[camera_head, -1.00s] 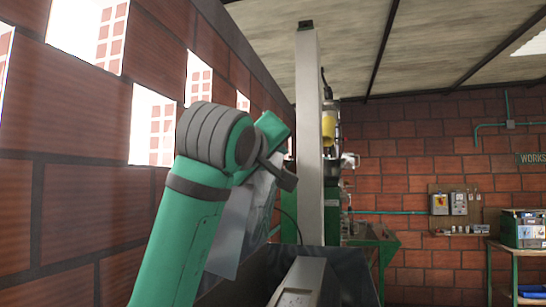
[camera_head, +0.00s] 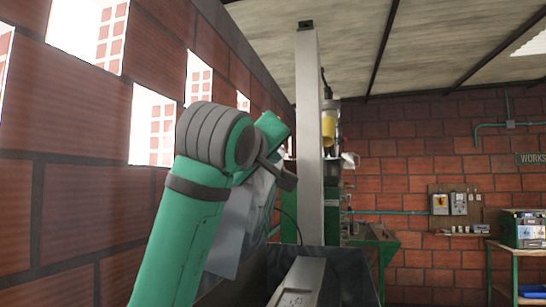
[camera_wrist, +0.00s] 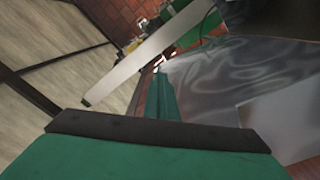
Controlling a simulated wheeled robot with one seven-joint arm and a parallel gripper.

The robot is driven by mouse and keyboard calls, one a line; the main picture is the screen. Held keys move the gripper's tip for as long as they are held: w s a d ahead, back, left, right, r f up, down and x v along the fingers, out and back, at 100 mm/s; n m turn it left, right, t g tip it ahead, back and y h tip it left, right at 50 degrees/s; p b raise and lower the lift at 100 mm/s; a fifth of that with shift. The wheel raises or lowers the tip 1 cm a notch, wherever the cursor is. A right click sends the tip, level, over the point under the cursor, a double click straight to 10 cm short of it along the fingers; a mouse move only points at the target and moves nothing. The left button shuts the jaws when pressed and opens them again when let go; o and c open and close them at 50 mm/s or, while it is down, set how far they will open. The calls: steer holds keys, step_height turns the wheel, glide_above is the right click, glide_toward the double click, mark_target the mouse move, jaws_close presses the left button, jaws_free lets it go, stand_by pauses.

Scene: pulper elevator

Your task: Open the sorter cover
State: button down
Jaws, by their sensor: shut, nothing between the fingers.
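In the head view my green arm rises from the bottom and bends in front of a thin grey metal sheet (camera_head: 232,232). I cannot tell whether this sheet is the sorter cover. In the wrist view a wide, shiny grey metal surface (camera_wrist: 235,80) fills the right side, with a paler flat panel (camera_wrist: 285,125) at its lower right. No handle or hinge can be made out. A green part of mine with a dark edge fills the bottom of the wrist view.
A tall pale post (camera_head: 309,140) stands just right of my arm, and also crosses the wrist view (camera_wrist: 150,55). A dark bin (camera_head: 345,272) with a grey metal box (camera_head: 300,280) lies below. A brick wall (camera_head: 75,150) runs close along the left. A workbench (camera_head: 520,250) stands far right.

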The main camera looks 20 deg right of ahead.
stand_by(0.5)
steer(key=c, duration=1.8)
jaws_free()
steer(key=shift+o, duration=0.2)
steer(key=v, duration=1)
steer(key=shift+s+a, duration=0.2)
steer(key=shift+a, duration=0.1)
steer(key=shift+d, duration=0.1)
